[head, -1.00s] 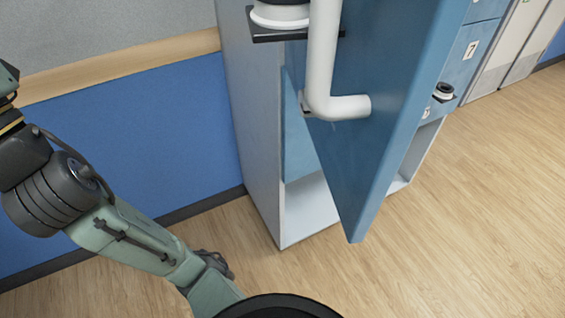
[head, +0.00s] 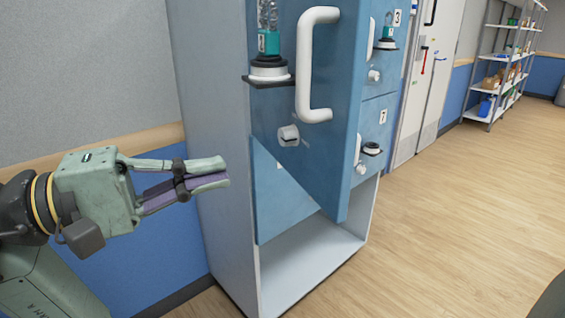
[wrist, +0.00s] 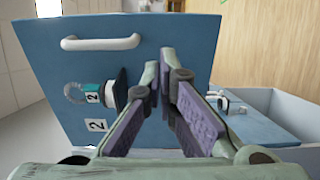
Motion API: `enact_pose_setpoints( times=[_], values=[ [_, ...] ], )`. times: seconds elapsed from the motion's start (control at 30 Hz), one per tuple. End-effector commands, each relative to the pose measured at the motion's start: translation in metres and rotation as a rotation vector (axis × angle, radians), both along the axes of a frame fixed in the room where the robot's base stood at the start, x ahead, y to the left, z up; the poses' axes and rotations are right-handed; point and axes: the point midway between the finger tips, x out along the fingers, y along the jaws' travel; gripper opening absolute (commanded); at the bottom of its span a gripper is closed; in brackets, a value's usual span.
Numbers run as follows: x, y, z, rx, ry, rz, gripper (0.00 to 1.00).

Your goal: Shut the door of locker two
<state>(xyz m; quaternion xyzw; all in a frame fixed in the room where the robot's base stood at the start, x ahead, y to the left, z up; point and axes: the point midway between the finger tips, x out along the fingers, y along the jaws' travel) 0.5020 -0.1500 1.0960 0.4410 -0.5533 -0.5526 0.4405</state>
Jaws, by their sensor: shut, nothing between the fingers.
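The door of locker two (head: 335,150) is blue and stands partly open, its free edge swung out to the right. Its outer face carries a white handle (head: 303,70), a round white knob (head: 288,135) and a black bracket with a teal-labelled item (head: 268,42). In the wrist view the same door (wrist: 170,40) shows its white handle and the number 2. My gripper (head: 228,178) is shut and empty, left of the door in the head view. In the wrist view its fingertips (wrist: 160,72) point at the door's outer face; I cannot tell whether they touch.
A blue panel (head: 280,200) sits below and behind the open door, above an empty white bottom bay (head: 310,258). Doors marked 3 (head: 385,60) and 7 (head: 372,125) lie to the right. Wooden floor (head: 460,220) is clear there; a shelf rack (head: 500,75) stands far back.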

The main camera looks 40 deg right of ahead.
Motion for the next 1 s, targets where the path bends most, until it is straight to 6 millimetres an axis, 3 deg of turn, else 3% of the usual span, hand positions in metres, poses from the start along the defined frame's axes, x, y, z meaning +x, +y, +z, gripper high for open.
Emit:
enact_pose_setpoints(
  times=[0.17, 0.63, 0.8, 1.0],
  values=[
    [-0.006, -0.019, 0.001, 0.004, 0.003, -0.008, 0.00],
    [-0.027, -0.111, 0.002, 0.001, 0.001, -0.006, 0.00],
    [-0.030, -0.129, 0.001, -0.001, 0.002, -0.003, 0.00],
    [-0.031, -0.135, 0.000, -0.001, 0.001, -0.001, 0.00]
  ],
)
